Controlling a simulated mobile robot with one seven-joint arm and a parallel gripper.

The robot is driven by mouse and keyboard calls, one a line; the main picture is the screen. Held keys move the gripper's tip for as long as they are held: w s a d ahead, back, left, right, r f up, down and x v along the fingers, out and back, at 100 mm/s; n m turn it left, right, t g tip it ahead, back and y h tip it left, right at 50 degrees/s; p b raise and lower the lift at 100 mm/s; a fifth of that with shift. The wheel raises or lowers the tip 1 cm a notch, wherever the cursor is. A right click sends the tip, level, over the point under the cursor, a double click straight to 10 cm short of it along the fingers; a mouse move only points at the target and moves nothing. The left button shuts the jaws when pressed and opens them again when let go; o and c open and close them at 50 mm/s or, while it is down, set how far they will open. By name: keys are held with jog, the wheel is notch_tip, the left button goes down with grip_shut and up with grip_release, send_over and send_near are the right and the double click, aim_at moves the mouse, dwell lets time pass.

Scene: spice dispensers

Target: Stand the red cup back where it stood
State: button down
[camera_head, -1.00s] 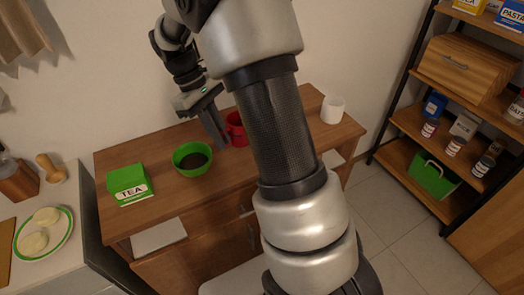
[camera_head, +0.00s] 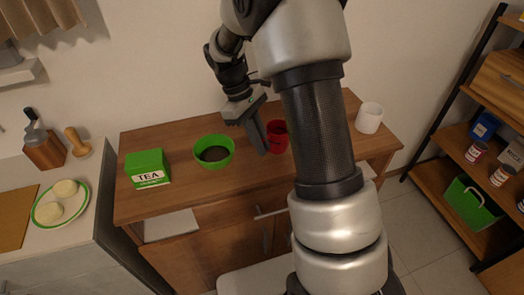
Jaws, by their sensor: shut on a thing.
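The red cup (camera_head: 278,137) is at the wooden cabinet top, between the green bowl and my arm. My arm hides part of its right side. My gripper (camera_head: 262,145) reaches down at the cup's left side and is shut on the cup. The cup looks upright. I cannot tell whether its base touches the wood or hangs just above it.
A green bowl (camera_head: 214,150) with dark contents stands just left of my gripper. A green tea box (camera_head: 148,168) is farther left. A white cup (camera_head: 369,118) stands at the right end of the wooden top (camera_head: 190,194). A shelf (camera_head: 430,170) is at the right.

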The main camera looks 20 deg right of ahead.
jog(key=shift+f, duration=1.5)
jog(key=shift+f, duration=0.1)
jog(key=shift+f, duration=0.15)
jog(key=c, duration=1.8)
grip_release()
jog(key=shift+c, duration=0.2)
